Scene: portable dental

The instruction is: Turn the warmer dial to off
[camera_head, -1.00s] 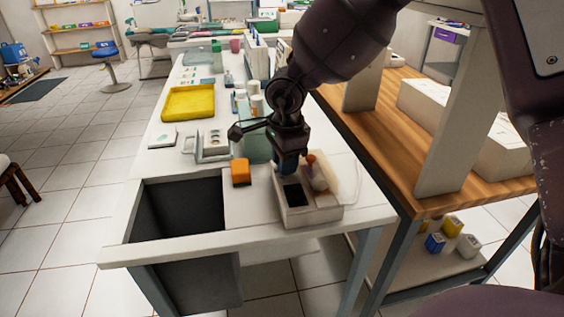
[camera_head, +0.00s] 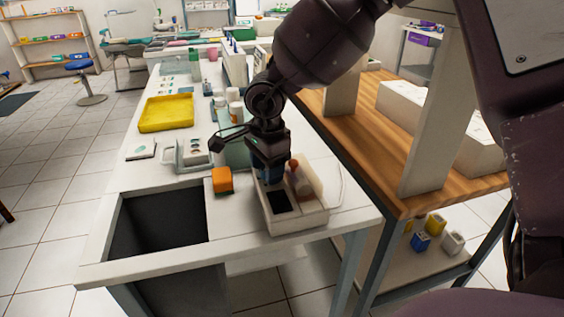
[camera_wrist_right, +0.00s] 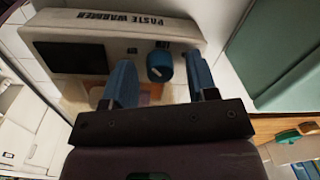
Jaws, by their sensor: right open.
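The paste warmer (camera_head: 300,220) is a pale box on the near right part of the white counter. In the right wrist view the warmer (camera_wrist_right: 108,22) shows its dark lettering upside down and a black panel. Its dial (camera_wrist_right: 160,66) is a round blue knob with a small white mark. My right gripper (camera_head: 269,178) is over the warmer and hides the dial in the head view. In the right wrist view the right gripper (camera_wrist_right: 159,64) is open, its blue fingers on either side of the dial, with gaps showing. My left gripper is not in view.
An orange box (camera_head: 222,180) sits just left of the warmer. Behind it are a white rack (camera_head: 190,155), bottles (camera_head: 235,103) and a yellow tray (camera_head: 166,113). A dark opening (camera_head: 155,225) lies in the counter's near left part. A wooden bench (camera_head: 425,180) stands to the right.

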